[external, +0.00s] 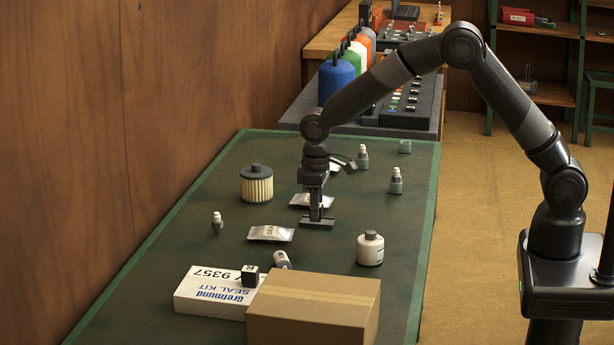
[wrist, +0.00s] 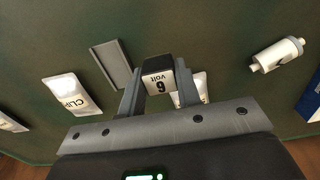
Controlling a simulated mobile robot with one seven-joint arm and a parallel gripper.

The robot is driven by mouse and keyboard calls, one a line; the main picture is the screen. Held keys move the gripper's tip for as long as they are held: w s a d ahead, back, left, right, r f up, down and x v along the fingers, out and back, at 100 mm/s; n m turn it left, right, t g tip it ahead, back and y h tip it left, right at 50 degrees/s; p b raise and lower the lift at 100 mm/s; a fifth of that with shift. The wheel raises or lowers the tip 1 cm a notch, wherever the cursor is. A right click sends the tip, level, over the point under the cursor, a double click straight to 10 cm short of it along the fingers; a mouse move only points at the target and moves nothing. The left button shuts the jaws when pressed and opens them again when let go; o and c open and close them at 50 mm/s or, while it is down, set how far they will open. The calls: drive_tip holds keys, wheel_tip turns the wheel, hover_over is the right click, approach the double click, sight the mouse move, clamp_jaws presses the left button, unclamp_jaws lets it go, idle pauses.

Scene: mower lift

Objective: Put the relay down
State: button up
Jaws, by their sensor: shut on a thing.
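My gripper (external: 316,208) points straight down over the middle of the green mat. The relay is between the two fingers and seems to be above the mat; the exact height is hard to tell. In the external view the fingers mostly hide it. A flat dark grey rectangular plate (external: 317,223) lies below the gripper; a grey plate (wrist: 111,65) shows left of the relay in the wrist view.
Foil packets (external: 270,233) lie near the gripper. A yellow pleated filter (external: 257,184) stands left, a white bottle (external: 370,249) front right. A cardboard box (external: 314,308) and a seal kit box (external: 208,293) with a small black cube (external: 250,275) are in front.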

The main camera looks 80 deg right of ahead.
sight(312, 240)
drive_tip(key=shift+w+a+f, duration=0.35)
drive_tip(key=shift+a+f, duration=0.1)
drive_tip(key=shift+a, duration=0.15)
drive_tip(key=shift+f, duration=1.95)
drive_tip(key=shift+f, duration=0.1)
drive_tip(key=o, duration=1)
drive_tip(key=shift+c, duration=0.2)
